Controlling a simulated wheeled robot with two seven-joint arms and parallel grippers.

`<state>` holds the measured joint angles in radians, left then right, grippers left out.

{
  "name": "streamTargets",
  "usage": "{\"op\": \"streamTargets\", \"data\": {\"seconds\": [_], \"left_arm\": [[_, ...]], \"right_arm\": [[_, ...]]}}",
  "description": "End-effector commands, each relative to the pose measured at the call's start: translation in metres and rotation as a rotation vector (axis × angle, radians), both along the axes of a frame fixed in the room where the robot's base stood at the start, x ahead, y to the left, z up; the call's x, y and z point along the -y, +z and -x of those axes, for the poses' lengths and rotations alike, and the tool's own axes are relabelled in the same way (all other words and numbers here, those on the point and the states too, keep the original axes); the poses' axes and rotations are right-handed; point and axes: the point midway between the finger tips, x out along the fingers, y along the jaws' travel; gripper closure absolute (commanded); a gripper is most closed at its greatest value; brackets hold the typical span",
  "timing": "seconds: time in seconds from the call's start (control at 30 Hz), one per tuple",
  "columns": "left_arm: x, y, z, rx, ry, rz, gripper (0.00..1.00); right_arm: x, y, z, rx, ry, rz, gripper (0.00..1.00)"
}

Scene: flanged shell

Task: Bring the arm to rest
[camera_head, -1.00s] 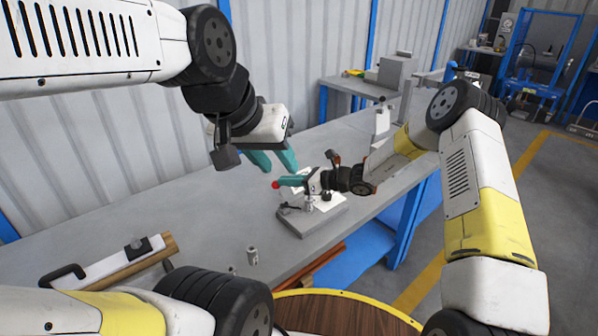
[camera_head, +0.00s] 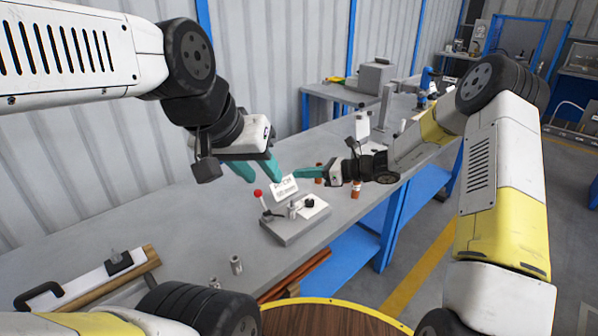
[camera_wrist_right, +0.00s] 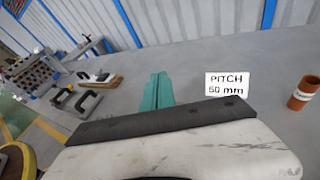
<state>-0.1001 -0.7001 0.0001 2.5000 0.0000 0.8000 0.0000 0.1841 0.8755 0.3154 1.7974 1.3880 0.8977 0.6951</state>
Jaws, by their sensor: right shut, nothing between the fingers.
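My right gripper (camera_head: 300,173) reaches in from the right over the bench, its teal fingers closed together and empty. The fingers also show shut in the right wrist view (camera_wrist_right: 152,92). They are clear of the fixture (camera_head: 296,228), a grey plate with a red-ball lever (camera_head: 258,193) and a black knob (camera_head: 309,203). My left gripper (camera_head: 257,169) hangs above the bench behind the fixture, with its two teal fingers apart and nothing visible between them. The left fingertips lie close to the right ones in the picture; their distance in depth is unclear.
A white sign (camera_wrist_right: 227,86) reading "PITCH" stands on the bench, with an orange-brown cylinder (camera_wrist_right: 305,93) to its right. Small metal cylinders (camera_head: 236,264) stand near the front edge. A board with a black handle (camera_head: 95,280) lies at the left.

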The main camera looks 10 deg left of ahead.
Motion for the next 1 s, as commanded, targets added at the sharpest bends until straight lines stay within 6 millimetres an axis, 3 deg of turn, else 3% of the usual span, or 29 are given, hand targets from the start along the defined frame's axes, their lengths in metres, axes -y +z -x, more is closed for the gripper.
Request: {"op": "streamTargets", "data": {"seconds": [0.43,0.57,0.77,1.0], "left_arm": [[0.000,0.000,0.000,0.000,0.000,0.000,0.64],[0.000,0.000,0.000,0.000,0.000,0.000,0.64],[0.000,0.000,0.000,0.000,0.000,0.000,0.64],[0.000,0.000,0.000,0.000,0.000,0.000,0.64]], "right_arm": [[0.006,0.004,0.001,0.002,0.001,0.002,1.00],[0.009,0.017,0.010,0.064,0.041,0.044,1.00],[0.030,0.067,0.057,0.347,0.231,0.245,1.00],[0.077,0.120,0.129,0.732,0.500,0.537,1.00]]}}
